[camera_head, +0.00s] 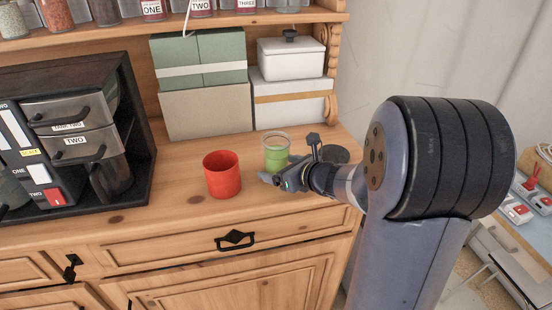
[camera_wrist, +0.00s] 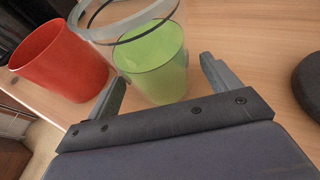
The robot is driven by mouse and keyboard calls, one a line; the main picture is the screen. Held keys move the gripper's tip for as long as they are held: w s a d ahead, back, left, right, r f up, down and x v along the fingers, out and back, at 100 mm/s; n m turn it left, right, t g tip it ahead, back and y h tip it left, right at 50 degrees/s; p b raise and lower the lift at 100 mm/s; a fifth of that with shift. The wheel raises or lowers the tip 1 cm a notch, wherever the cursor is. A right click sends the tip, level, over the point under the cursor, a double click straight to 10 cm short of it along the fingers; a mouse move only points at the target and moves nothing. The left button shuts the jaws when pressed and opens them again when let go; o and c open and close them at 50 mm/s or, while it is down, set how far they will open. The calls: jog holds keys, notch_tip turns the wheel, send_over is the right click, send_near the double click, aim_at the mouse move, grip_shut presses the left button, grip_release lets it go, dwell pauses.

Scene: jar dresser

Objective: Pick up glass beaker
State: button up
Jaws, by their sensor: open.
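The glass beaker (camera_head: 276,153) is a clear cup with green in its lower part, upright on the wooden dresser top. In the wrist view the beaker (camera_wrist: 151,62) stands just ahead of my gripper, its clear rim cut off by the top edge. My gripper (camera_head: 272,180) is at the near side of the beaker, low over the dresser top. In the wrist view its two fingers are spread apart, with the beaker's green part in and just beyond the gap. I cannot tell whether a finger touches it.
A red cup (camera_head: 222,175) stands close left of the beaker. A dark round object (camera_head: 334,154) lies to the right. Green boxes (camera_head: 198,58) and white boxes (camera_head: 291,100) are stacked behind. A dark drawer unit (camera_head: 128,110) stands at left. The dresser top's front strip is clear.

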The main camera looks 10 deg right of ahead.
aim_at(276, 134)
jog(key=shift+x, duration=1)
jog(key=shift+c, duration=0.5)
jog(key=c, duration=1.2)
jog(key=shift+r, duration=0.15)
jog(key=shift+c, duration=0.2)
notch_tip(276, 134, up, 10)
jog(key=shift+f+p, duration=0.1)
jog(key=shift+p, duration=0.85)
jog(key=o, duration=0.6)
grip_shut()
